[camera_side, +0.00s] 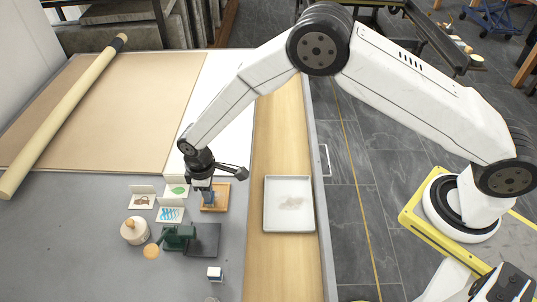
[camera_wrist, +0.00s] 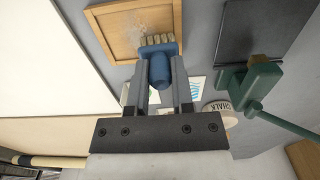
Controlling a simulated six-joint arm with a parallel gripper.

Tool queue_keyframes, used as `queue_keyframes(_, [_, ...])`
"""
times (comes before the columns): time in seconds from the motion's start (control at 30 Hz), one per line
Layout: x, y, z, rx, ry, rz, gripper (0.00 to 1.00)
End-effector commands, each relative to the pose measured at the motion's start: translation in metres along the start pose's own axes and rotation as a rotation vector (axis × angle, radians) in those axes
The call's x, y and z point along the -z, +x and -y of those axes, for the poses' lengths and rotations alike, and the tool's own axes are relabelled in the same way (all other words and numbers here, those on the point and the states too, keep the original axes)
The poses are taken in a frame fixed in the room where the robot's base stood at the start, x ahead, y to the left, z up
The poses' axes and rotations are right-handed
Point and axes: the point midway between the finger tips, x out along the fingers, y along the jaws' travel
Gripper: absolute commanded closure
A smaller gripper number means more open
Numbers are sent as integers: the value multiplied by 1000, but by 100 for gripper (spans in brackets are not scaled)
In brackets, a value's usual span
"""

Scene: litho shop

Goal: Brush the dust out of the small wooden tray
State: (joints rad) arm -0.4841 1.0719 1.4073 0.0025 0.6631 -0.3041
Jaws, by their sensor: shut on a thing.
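My gripper (camera_side: 207,188) is shut on a blue-handled brush (camera_wrist: 161,68), pointing down. In the wrist view my gripper (camera_wrist: 158,62) has one finger on each side of the handle. The pale bristles (camera_wrist: 157,41) are at the near side of the small wooden tray (camera_wrist: 97,38); I cannot tell whether they touch it. A greyish dust patch (camera_wrist: 128,20) shows on the tray floor beyond the bristles. In the side view the wooden tray (camera_side: 221,205) is partly hidden by my gripper and the brush (camera_side: 208,198).
A white tray (camera_side: 268,222) with a beige dusty patch (camera_side: 291,203) lies to the right on the wooden strip. Left of the wooden tray are picture cards (camera_side: 170,211) and a round chalk tub (camera_side: 134,231). A green device (camera_side: 177,238) and a dark plate (camera_side: 207,240) lie in front.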

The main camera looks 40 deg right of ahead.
Motion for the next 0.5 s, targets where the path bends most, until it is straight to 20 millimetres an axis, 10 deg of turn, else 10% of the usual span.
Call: queue_keyframes(0.5, [-1, 0, -50, -2, 2, -1, 100])
